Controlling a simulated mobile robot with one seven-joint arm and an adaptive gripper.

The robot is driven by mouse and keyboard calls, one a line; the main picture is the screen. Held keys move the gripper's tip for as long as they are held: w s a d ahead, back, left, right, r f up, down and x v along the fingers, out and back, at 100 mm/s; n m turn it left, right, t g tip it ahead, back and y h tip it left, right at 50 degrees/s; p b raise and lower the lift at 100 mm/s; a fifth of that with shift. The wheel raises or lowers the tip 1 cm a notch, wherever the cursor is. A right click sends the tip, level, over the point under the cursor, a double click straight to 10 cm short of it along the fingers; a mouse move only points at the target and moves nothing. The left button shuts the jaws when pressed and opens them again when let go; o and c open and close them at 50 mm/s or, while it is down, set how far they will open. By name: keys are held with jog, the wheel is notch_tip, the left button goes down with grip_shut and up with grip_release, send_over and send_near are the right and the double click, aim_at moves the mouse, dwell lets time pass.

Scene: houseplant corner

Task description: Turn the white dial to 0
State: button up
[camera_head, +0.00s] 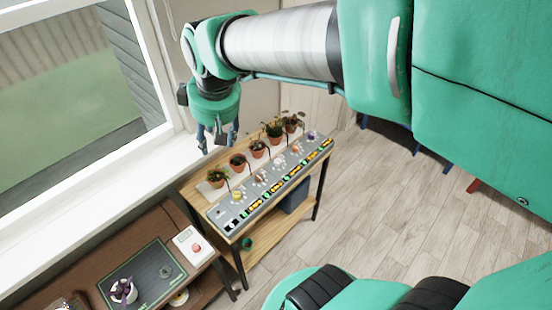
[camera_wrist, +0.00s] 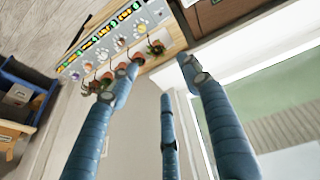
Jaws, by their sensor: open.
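The white dial (camera_head: 279,163) is the middle one in a row of several coloured dials on a long grey control panel (camera_head: 211,212). It is small in the head view, and I cannot read its setting. In the wrist view the white dial (camera_wrist: 103,55) shows small on the panel at the upper left. My gripper (camera_head: 218,140) is open and empty, pointing down. It hangs above and to the left of the panel, near the window sill, apart from the dial. Its blue fingers (camera_wrist: 158,74) are spread in the wrist view.
Several potted plants (camera_head: 238,160) stand in a row behind the dials on the wooden table (camera_head: 192,190). The window sill (camera_head: 150,160) runs along the left. A brown bench with a white box with a red button (camera_head: 192,246) stands at lower left. Wooden floor is clear at right.

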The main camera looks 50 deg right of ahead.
jog(key=w+d+f+n+g, duration=0.1)
jog(key=w+d+f, duration=0.4)
jog(key=w+d, duration=0.3)
jog(key=n+g, duration=0.3)
jog(key=n, duration=0.1)
send_over(278, 161)
notch_tip(278, 161, down, 26)
jog(key=shift+r+y, duration=0.2)
jog(key=shift+y, duration=0.2)
jog(key=shift+f, duration=0.15)
notch_tip(278, 161, down, 14)
jog(key=shift+r+b, duration=0.25)
jog(key=shift+b, duration=1)
jog(key=c, duration=1.2)
